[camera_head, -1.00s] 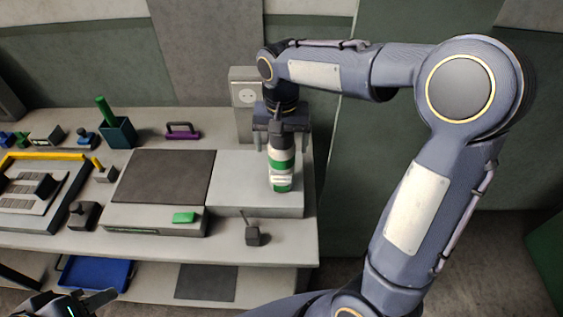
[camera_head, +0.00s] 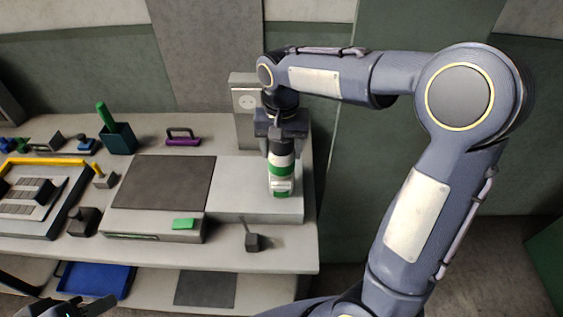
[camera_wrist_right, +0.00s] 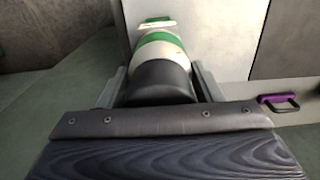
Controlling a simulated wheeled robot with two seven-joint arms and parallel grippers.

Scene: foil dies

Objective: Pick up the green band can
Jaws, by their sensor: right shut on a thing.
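The green band can (camera_head: 281,170) has a dark upper part and white and green bands. It is over the light grey block at the right end of the bench; I cannot tell whether its base still touches. My right gripper (camera_head: 281,152) comes down from above and is shut on the can, one finger on each side. In the right wrist view the can (camera_wrist_right: 160,62) sits between the two fingers, its dark part nearest me. My left gripper (camera_head: 95,306) shows only partly at the bottom left edge, away from the can; its jaws are unclear.
A grey box with a round dial (camera_head: 246,100) stands close behind the can. A dark-topped platform with a green pad (camera_head: 184,224) is to the left. A small dark block with a rod (camera_head: 252,241) stands in front. A purple handle (camera_head: 183,137) lies behind the platform.

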